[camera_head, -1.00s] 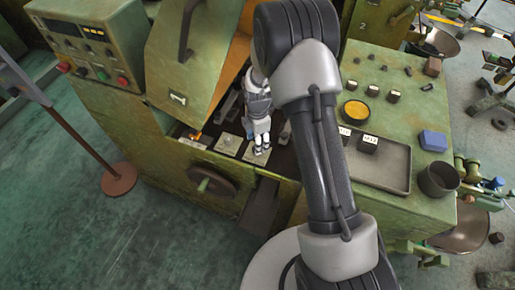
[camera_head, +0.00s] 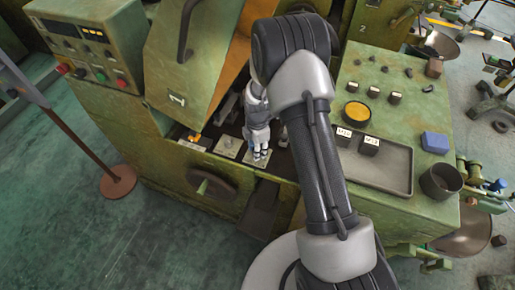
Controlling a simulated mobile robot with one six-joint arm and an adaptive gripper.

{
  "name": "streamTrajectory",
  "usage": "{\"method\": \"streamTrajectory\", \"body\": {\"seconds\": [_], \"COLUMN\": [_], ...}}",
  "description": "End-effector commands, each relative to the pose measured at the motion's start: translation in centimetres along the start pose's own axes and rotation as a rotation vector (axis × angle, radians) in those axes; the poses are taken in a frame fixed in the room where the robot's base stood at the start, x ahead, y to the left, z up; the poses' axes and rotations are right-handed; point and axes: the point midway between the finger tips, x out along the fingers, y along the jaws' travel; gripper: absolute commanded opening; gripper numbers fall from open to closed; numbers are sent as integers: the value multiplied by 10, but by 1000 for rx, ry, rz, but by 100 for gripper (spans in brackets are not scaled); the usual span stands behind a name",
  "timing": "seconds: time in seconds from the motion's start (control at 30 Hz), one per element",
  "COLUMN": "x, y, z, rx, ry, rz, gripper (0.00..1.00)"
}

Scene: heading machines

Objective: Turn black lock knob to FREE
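My gripper (camera_head: 260,154) points down into the open bay of the green machine, its fingers low over the rightmost light metal plate (camera_head: 249,160). Whether the fingers touch anything there is too small to tell. I cannot make out a black lock knob; it may be hidden under the fingers. A second metal plate (camera_head: 228,146) with a small fitting on it lies just left of the gripper. An orange-yellow part (camera_head: 195,136) on another plate sits further left.
The raised green cover (camera_head: 195,60) stands behind the bay. A dark handwheel (camera_head: 213,187) is on the machine front. A grey tray (camera_head: 385,168), a blue box (camera_head: 435,142) and a dark cup (camera_head: 440,181) are on the right top. A post stands on a brown round base (camera_head: 118,182).

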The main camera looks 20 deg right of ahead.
Motion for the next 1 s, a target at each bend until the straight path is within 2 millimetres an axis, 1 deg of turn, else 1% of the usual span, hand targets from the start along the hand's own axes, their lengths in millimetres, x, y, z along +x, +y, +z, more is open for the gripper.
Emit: {"method": "streamTrajectory", "body": {"seconds": [0.03, 0.3, 0.53, 0.67, 0.87, 1.0], "x": [0, 0, 0, 0, 0, 0], "y": [0, 0, 0, 0, 0, 0], "z": [0, 0, 0, 0, 0, 0], "rx": [0, 0, 19, 63, 192, 317], "ry": [0, 0, 0, 0, 0, 0], "rz": [0, 0, 0, 0, 0, 0], "gripper": [24, 7, 7, 7, 7, 7]}}
